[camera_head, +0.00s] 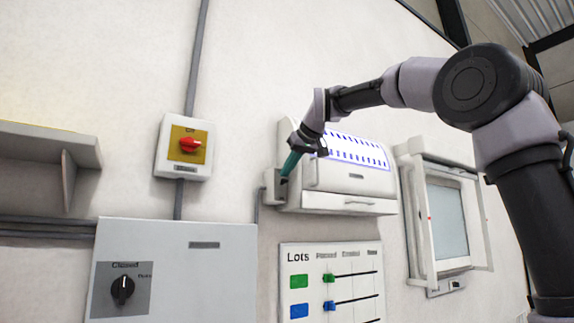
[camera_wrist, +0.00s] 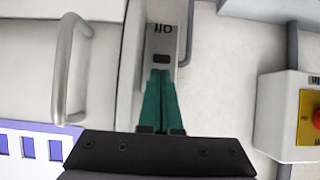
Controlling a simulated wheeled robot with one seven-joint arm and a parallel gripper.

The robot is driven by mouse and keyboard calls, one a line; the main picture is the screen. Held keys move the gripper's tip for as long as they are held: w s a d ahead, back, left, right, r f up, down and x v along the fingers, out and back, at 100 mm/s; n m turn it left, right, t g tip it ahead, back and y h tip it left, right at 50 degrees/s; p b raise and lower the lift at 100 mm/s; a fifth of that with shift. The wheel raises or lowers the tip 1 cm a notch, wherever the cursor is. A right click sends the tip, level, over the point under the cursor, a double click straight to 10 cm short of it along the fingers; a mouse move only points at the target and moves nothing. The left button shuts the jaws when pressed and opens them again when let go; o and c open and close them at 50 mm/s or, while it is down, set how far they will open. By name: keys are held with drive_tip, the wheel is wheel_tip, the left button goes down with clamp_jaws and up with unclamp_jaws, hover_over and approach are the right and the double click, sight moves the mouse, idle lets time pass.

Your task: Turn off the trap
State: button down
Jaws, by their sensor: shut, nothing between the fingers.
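The trap (camera_head: 350,178) is a white wall box with blue-lit slots. A small switch box (camera_head: 270,187) sits at its left side. In the wrist view the switch plate (camera_wrist: 176,42) carries upside-down lettering that seems to read "Off", with a dark switch (camera_wrist: 161,59) below it. My gripper (camera_head: 287,172) has teal fingers, pressed together and empty. In the wrist view its fingertips (camera_wrist: 160,74) point at the plate, just below the dark switch. I cannot tell whether they touch it.
A red rotary switch on a yellow plate (camera_head: 178,155) is on the wall to the left. A grey cabinet (camera_head: 190,245) with a black knob and a lots board (camera_head: 300,258) are below. A framed window (camera_head: 447,220) is right. A handle (camera_wrist: 63,75) shows close by.

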drive_tip(key=shift+s+d+f+t+y, duration=0.2)
drive_tip(key=shift+f+t+y, duration=0.15)
drive_tip(key=shift+t, duration=0.25)
drive_tip(key=shift+s+d+f+t+y, duration=0.1)
drive_tip(key=shift+s+f+t+y, duration=0.1)
drive_tip(key=shift+t+y, duration=0.35)
idle(0.4)
drive_tip(key=shift+f, duration=0.1)
drive_tip(key=shift+s+d+f, duration=0.15)
drive_tip(key=shift+s+f, duration=0.05)
drive_tip(key=shift+f, duration=0.2)
drive_tip(key=shift+r, duration=0.15)
drive_tip(key=shift+r, duration=0.7)
